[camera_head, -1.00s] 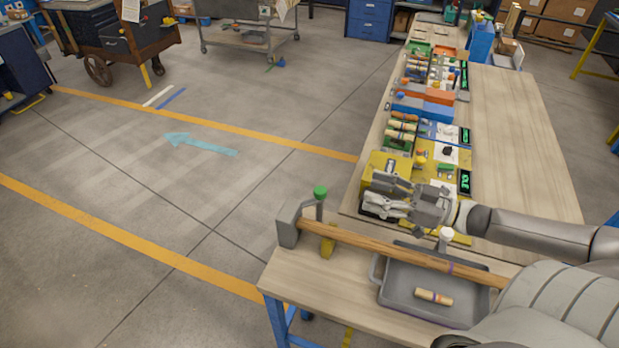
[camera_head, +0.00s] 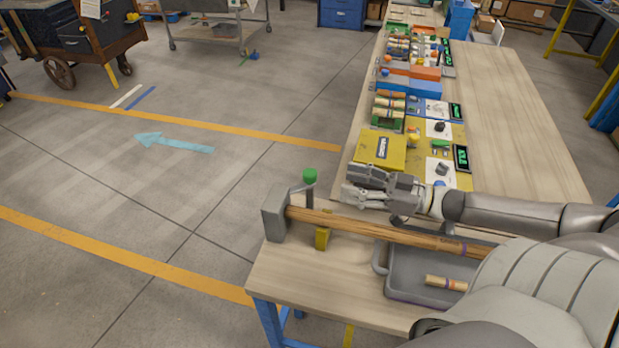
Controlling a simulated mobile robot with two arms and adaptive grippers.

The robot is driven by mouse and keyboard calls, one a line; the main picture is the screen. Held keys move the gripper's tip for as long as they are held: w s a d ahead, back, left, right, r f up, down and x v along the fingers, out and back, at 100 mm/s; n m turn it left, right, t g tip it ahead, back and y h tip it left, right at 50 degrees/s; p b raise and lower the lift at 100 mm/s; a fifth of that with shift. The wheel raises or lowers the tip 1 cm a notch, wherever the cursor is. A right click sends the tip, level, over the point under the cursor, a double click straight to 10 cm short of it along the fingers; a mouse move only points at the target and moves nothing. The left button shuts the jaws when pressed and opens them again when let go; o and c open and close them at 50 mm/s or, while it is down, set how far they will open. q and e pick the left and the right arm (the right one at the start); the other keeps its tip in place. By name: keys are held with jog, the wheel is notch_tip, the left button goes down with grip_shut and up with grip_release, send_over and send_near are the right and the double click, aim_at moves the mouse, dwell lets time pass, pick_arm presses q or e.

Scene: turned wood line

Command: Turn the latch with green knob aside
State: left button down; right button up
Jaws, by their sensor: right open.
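The green knob (camera_head: 310,175) tops a short grey post of the latch (camera_head: 305,190), beside a grey block (camera_head: 276,213) at the left end of a long wooden bar. My right gripper (camera_head: 350,188) is open and empty. It points left, a little to the right of the green knob and apart from it, above the far side of the bar. My left gripper is not in view.
The wooden bar (camera_head: 380,228) runs right over a yellow support (camera_head: 321,238) and a grey tray (camera_head: 400,285) holding a wooden piece (camera_head: 446,283). A yellow box (camera_head: 380,150) lies behind my gripper. The long table (camera_head: 510,120) has free room on its right.

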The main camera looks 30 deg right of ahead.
aim_at(310, 172)
jog(key=x, duration=0.8)
jog(key=shift+w+a+r, duration=0.1)
jog(key=shift+w+r, duration=0.05)
jog(key=shift+w, duration=0.05)
jog(key=shift+x, duration=1.05)
jog(key=shift+c, duration=0.4)
grip_shut()
